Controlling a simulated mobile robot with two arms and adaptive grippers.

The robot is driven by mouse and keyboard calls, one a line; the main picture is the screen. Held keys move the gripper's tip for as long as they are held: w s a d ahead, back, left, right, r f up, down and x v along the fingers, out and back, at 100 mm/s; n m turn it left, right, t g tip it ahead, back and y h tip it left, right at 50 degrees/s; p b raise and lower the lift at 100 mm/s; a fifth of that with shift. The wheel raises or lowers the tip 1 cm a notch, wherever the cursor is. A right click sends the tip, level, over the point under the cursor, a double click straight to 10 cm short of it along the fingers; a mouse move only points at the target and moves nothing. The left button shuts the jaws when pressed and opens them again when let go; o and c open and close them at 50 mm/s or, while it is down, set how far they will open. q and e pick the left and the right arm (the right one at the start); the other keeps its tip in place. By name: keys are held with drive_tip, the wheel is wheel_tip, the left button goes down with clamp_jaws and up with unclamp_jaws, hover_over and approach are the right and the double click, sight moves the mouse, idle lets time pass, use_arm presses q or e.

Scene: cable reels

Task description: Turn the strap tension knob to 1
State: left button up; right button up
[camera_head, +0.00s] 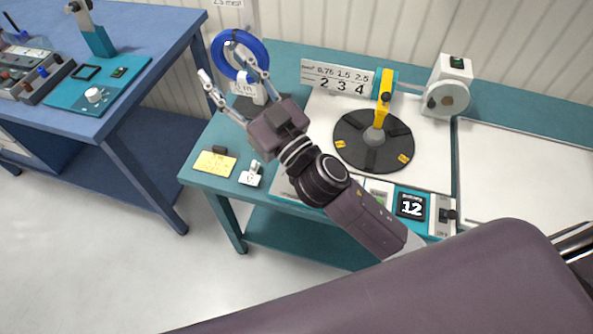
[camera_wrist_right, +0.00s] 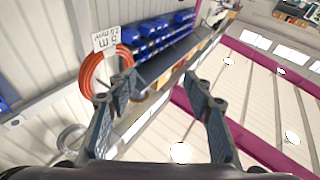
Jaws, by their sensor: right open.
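A white round knob (camera_head: 95,95) sits on a teal panel (camera_head: 72,100) on the blue table at the left, beside a small dark display and a black square frame. No label there is readable, so I cannot tell from print that it is the strap tension knob. My right gripper (camera_head: 219,60) is open and empty, raised to the right of the blue table and apart from the knob. In the right wrist view its two fingers (camera_wrist_right: 164,90) are spread with nothing between them. The knob is not in that view. My left gripper is not in view.
A blue cable coil (camera_head: 219,38) hangs behind my right gripper. The teal bench holds a black turntable (camera_head: 350,150), a display reading 12 (camera_head: 411,205) and a yellow note (camera_head: 214,164). Grey bins (camera_head: 45,80) stand left of the panel. Floor between the tables is clear.

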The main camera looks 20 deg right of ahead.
drive_tip(key=s+a+r+n+g+y, duration=0.3)
drive_tip(key=s+a+n+g+y, duration=0.25)
drive_tip(key=a+n+y, duration=0.4)
drive_tip(key=s+a+f+n+g, duration=0.4)
drive_tip(key=a+n+g, duration=0.25)
drive_tip(key=g, duration=0.35)
wheel_tip(320, 180, down, 10)
drive_tip(key=s+n+g+h, duration=0.2)
drive_tip(key=s+g+h, duration=0.1)
drive_tip(key=g+h, duration=0.1)
drive_tip(key=w+d+f+m+h, duration=0.2)
drive_tip(key=w+d+f+h, duration=0.2)
drive_tip(key=d+f+h, duration=0.7)
drive_tip(key=w+d+m+h, duration=0.1)
drive_tip(key=d, duration=0.4)
drive_tip(key=w+d+f+m+h, duration=0.1)
drive_tip(key=d, duration=0.5)
drive_tip(key=w+d+f+h, duration=0.1)
drive_tip(key=w+d, duration=0.1)
drive_tip(key=d, duration=0.3)
drive_tip(key=shift+d+m, duration=0.2)
drive_tip(key=shift+m, duration=0.2)
drive_tip(key=shift+d+f+h, duration=0.15)
drive_tip(key=shift+d+h, duration=0.1)
wheel_tip(320, 180, down, 6)
drive_tip(key=shift+a+f+p, duration=0.1)
drive_tip(key=shift+p, duration=0.9)
drive_tip(key=shift+f, duration=0.6)
